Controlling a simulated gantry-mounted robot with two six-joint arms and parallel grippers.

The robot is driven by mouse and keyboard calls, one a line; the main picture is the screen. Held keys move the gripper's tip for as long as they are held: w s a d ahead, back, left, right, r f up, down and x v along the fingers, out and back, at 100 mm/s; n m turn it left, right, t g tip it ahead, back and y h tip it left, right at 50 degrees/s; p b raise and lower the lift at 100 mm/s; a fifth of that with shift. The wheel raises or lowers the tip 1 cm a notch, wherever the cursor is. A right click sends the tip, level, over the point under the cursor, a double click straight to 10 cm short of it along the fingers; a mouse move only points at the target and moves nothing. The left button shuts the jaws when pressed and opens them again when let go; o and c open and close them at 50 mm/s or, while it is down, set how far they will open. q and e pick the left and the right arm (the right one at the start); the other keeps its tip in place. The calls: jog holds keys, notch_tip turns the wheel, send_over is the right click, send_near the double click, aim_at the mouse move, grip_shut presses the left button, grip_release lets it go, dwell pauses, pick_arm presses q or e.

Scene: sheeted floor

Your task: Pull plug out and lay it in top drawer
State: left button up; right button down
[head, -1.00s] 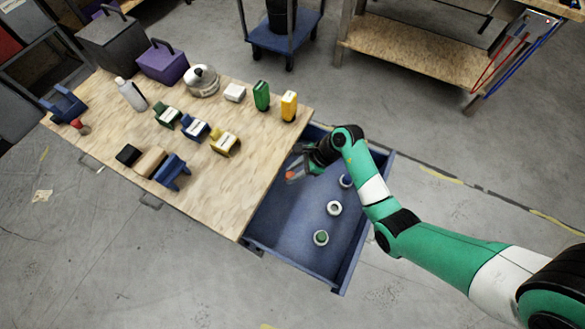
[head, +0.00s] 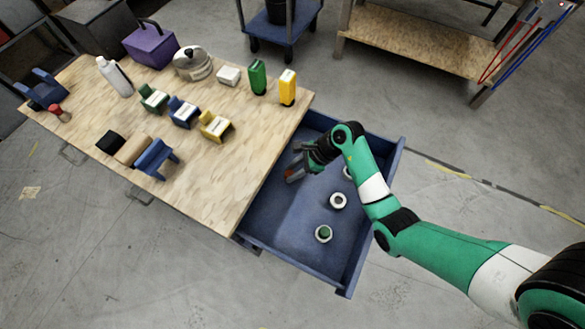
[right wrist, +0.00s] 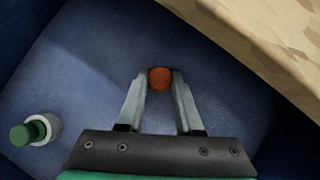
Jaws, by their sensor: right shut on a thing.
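My right gripper (head: 294,173) is over the open blue drawer (head: 275,222). It is shut on a small orange-red plug (right wrist: 160,79), which sits between the fingertips in the right wrist view. The drawer floor shows below the plug; I cannot tell whether it touches. In the drawer lie a white ring-shaped piece (head: 338,200) and another with a green plug (head: 323,233), which also shows in the right wrist view (right wrist: 28,133). A third ring piece (head: 348,172) is partly hidden by my right arm. My left gripper is not in view.
The drawer floor left of the ring pieces is clear.

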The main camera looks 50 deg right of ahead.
jog(key=shift+f, duration=0.5)
jog(key=shift+c, duration=2.4)
grip_release()
jog(key=p+v, duration=0.6)
jog(key=v, duration=0.5)
jog(key=shift+s+r, duration=0.25)
jog(key=shift+d, duration=0.1)
